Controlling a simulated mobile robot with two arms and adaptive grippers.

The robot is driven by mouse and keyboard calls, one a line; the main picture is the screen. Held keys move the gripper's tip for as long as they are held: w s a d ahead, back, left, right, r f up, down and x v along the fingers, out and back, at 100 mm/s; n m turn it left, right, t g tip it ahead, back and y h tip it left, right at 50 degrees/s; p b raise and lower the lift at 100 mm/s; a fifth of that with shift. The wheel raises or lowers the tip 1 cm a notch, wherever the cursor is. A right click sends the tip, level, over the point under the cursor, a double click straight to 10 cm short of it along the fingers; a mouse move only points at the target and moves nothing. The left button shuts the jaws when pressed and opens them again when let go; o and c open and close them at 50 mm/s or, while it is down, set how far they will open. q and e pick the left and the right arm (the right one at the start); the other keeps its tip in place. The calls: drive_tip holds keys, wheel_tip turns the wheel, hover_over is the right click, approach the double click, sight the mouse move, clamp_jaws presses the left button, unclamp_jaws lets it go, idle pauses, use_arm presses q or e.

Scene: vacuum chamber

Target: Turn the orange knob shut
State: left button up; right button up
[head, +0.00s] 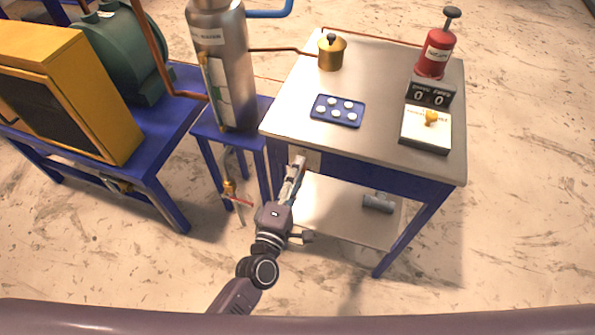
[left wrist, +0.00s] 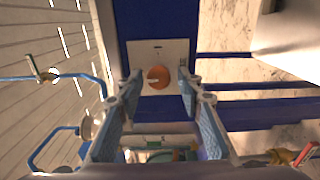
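The orange knob (left wrist: 158,77) is round, with a pale mark at its left, and sits on a light plate (left wrist: 172,50) fixed to a blue panel. In the left wrist view it shows between the two fingertips of my left gripper (left wrist: 159,84), which is open with a gap on both sides of the knob. In the head view my left gripper (head: 297,166) is at the front edge of the table, by the pale plate (head: 313,160); the knob itself is hidden there. My right gripper is not in view.
The table (head: 380,100) carries a blue tray with white discs (head: 337,110), a brass pot (head: 331,53), a red cylinder (head: 435,52) and a box with a yellow knob (head: 426,130). A steel cylinder (head: 225,60) stands on a blue stand to the left.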

use_arm(q)
drive_tip(key=v, duration=1.2)
idle(0.5)
drive_tip(key=s+a+f+m+g+y, duration=0.1)
drive_tip(key=s+a+f+m+g, duration=0.2)
drive_tip(key=f, duration=0.7)
drive_tip(key=s+a+f+m+g, duration=0.2)
drive_tip(key=s+f+m, duration=0.15)
drive_tip(key=f, duration=0.75)
drive_tip(key=s+a+f+m+g+y, duration=0.1)
drive_tip(key=s+a+f+m+g, duration=0.2)
drive_tip(key=f, duration=0.7)
drive_tip(key=s+a+f+m+g+y, duration=0.1)
drive_tip(key=s+a+f+m+g, duration=0.3)
drive_tip(key=s+f, duration=0.4)
drive_tip(key=s+a+f+m+g+y, duration=0.2)
drive_tip(key=s+a+f, duration=0.5)
drive_tip(key=s, duration=0.8)
drive_tip(key=shift+s+f+m+g+y, duration=0.3)
drive_tip(key=shift+f+m+g, duration=0.25)
drive_tip(key=shift+m+g, duration=0.45)
drive_tip(key=shift+w+a+n, duration=0.1)
drive_tip(key=shift+n, duration=0.15)
